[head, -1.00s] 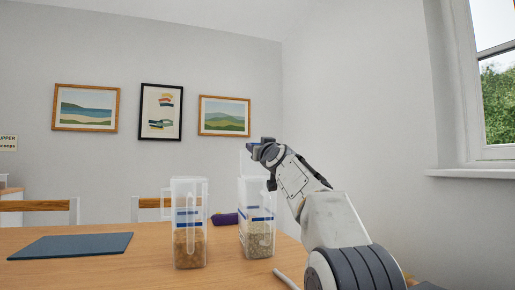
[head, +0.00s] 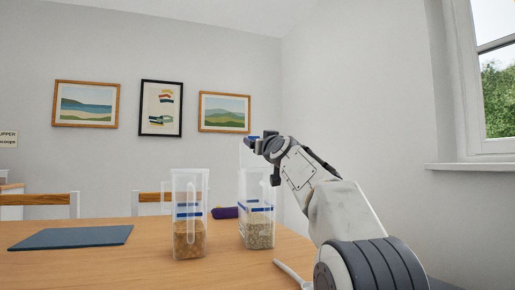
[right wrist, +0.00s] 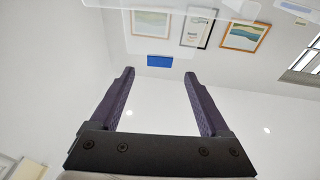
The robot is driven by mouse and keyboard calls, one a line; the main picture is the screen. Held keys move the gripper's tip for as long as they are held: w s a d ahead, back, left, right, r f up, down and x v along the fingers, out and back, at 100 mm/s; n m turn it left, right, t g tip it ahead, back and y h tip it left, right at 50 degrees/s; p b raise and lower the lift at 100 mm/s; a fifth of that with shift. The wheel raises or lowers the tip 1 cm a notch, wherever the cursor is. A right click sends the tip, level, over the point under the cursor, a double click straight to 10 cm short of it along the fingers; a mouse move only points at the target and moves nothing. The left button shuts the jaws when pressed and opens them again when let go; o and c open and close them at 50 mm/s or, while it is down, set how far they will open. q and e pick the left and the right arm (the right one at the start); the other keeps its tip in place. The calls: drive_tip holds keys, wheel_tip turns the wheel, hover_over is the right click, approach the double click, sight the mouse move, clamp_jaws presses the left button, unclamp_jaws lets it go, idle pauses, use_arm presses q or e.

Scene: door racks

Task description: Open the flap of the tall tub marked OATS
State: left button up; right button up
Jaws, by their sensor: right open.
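Two tall clear tubs stand on the table; their label writing is too small to read. The right tub (head: 257,225) holds pale flakes, and the left tub (head: 189,238) holds brown pieces. A clear panel, apparently the right tub's flap (head: 246,157), stands up above its rim. My right gripper (head: 253,143) is high above the right tub, beside this panel. In the right wrist view, my right gripper (right wrist: 159,75) is open with nothing between its fingers. A blue patch (right wrist: 159,61) and clear plastic edges lie just beyond its tips; contact cannot be told. My left gripper is out of view.
A dark blue mat (head: 72,237) lies on the left of the wooden table (head: 130,270). A purple item (head: 225,212) lies behind the tubs. A pale curved piece (head: 289,271) lies at the front right. Chairs stand behind the table.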

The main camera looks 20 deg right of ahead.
drive_tip(key=b+v, duration=0.1)
drive_tip(key=v, duration=0.1)
drive_tip(key=b+v, duration=0.1)
drive_tip(key=v, duration=0.1)
drive_tip(key=b+v, duration=0.1)
drive_tip(key=v, duration=0.1)
drive_tip(key=shift+s+f, duration=0.2)
drive_tip(key=shift+f, duration=0.1)
drive_tip(key=shift+s+a+b, duration=0.1)
drive_tip(key=shift+s+b, duration=0.2)
drive_tip(key=shift+s, duration=0.35)
